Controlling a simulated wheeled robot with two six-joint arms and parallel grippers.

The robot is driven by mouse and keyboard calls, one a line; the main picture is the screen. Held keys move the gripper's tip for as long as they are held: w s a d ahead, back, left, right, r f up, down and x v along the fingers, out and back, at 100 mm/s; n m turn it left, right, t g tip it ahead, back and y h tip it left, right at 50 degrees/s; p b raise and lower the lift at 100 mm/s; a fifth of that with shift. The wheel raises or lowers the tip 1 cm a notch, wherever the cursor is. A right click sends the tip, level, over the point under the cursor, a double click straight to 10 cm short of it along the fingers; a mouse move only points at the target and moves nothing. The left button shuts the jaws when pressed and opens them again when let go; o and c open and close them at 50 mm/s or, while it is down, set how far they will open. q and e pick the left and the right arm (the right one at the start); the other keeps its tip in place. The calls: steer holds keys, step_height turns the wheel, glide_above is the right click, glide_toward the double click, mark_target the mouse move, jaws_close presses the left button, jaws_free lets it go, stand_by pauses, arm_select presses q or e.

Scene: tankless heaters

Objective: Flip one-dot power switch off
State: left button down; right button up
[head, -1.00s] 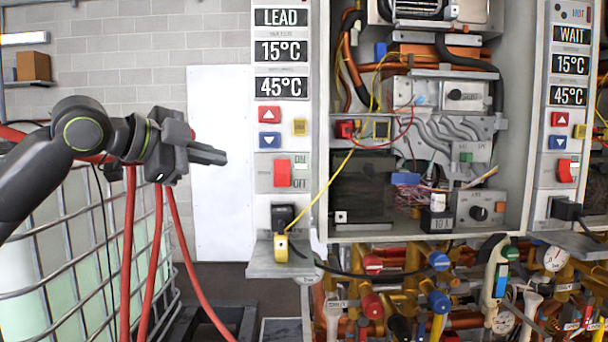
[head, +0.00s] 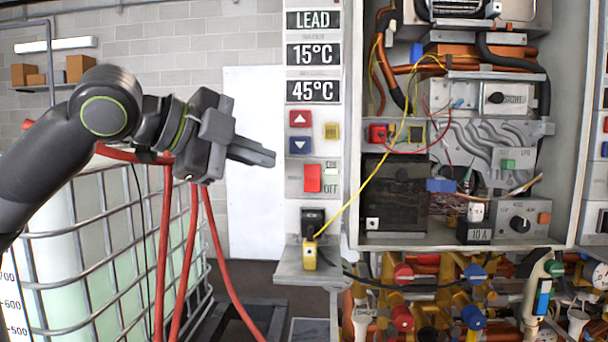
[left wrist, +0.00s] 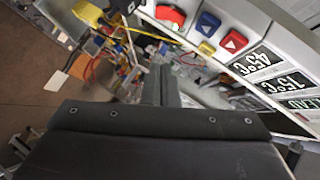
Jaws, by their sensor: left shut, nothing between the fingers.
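A red rocker power switch (head: 312,178) sits low on the white LEAD control panel (head: 295,218), beside a green ON mark and an OFF mark. I cannot tell which way it is tipped, and I see no clear dot marking. The switch also shows at the top of the left wrist view (left wrist: 170,15). My left gripper (head: 268,156) is shut and empty, to the left of the panel and slightly above the switch. It looks apart from the switch. In the left wrist view its fingers (left wrist: 160,85) point toward the panel side. My right gripper is not in view.
Above the switch are a red up button (head: 300,119), a blue down button (head: 300,145) and a yellow button (head: 331,131). A black plug (head: 312,222) and yellow connector (head: 309,255) sit below. The open heater cabinet (head: 355,120) is right; a caged tank (head: 90,240) is left.

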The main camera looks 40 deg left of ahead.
mark_target(312, 179)
arm_select(q)
steer(key=shift+w+d+f+p, duration=0.1)
steer(key=shift+w+f+p, duration=0.85)
steer(key=shift+w, duration=0.8)
steer(key=shift+w+d+f+p, duration=0.1)
steer(key=shift+w+f+p, duration=0.8)
steer(key=shift+w, duration=0.85)
steer(key=shift+w+d+f+p, duration=0.1)
steer(key=shift+w+f+p, duration=0.5)
steer(key=shift+w+p, duration=0.9)
steer(key=shift+w, duration=0.25)
